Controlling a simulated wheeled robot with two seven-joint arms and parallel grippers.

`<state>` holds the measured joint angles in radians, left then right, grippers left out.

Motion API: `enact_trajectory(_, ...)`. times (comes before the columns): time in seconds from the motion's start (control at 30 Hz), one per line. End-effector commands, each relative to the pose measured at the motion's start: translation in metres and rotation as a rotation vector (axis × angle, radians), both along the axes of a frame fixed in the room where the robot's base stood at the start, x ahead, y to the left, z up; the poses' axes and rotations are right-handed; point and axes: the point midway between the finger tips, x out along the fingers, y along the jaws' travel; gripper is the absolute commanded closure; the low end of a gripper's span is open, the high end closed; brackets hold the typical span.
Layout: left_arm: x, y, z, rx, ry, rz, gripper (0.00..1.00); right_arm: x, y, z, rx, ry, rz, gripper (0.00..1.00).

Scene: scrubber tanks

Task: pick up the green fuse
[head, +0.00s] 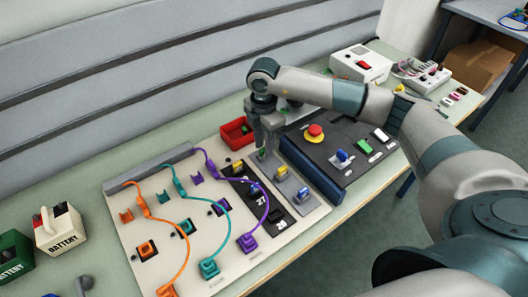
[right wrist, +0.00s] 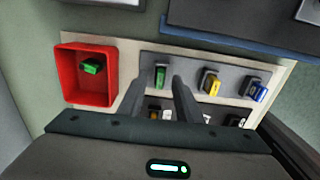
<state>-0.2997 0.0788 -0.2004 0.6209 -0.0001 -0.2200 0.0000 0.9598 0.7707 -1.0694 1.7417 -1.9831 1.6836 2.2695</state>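A green fuse (right wrist: 160,77) stands in a grey holder strip. A second green fuse (right wrist: 92,66) lies in a red tray (right wrist: 66,92); the tray also shows in the head view (head: 228,143). My right gripper (head: 265,150) points down at the strip beside the tray. In the right wrist view its fingers (right wrist: 159,84) are apart, one on each side of the standing green fuse in the picture, with a gap showing. Whether they touch it is unclear. Grey shapes at the bottom left of the head view may be my left gripper; its state is unclear.
A yellow fuse (right wrist: 212,84) and a blue fuse (right wrist: 258,93) stand in the same row. A dark box with a red button (head: 315,132) is close on the right. A board with orange, teal and purple cables (head: 125,245) lies to the left, past it a battery (head: 60,229).

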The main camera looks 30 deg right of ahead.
Motion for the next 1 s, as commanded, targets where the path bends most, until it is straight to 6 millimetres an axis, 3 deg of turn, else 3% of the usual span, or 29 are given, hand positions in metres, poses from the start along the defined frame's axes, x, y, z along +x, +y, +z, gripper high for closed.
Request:
enact_trajectory(0.17, 0.000, 0.000, 0.000, 0.000, 0.000, 0.000, 0.38, 0.000, 0.000, 0.000, 0.000, 0.000, 0.000, 0.69)
enact_trajectory(0.3, 0.000, 0.000, 0.000, 0.000, 0.000, 0.000, 0.38, 0.000, 0.000, 0.000, 0.000, 0.000, 0.000, 0.97)
enact_trajectory(0.33, 0.000, 0.000, 0.000, 0.000, 0.000, 0.000, 0.38, 0.000, 0.000, 0.000, 0.000, 0.000, 0.000, 1.00)
enact_trajectory(0.77, -0.001, 0.001, -0.002, 0.001, 0.001, 0.000, 0.38, 0.000, 0.000, 0.003, 0.000, -0.001, 0.000, 1.00)
enact_trajectory(1.0, -0.001, 0.002, -0.014, 0.001, 0.002, 0.000, 0.38, 0.001, 0.000, 0.021, 0.000, -0.004, 0.001, 1.00)
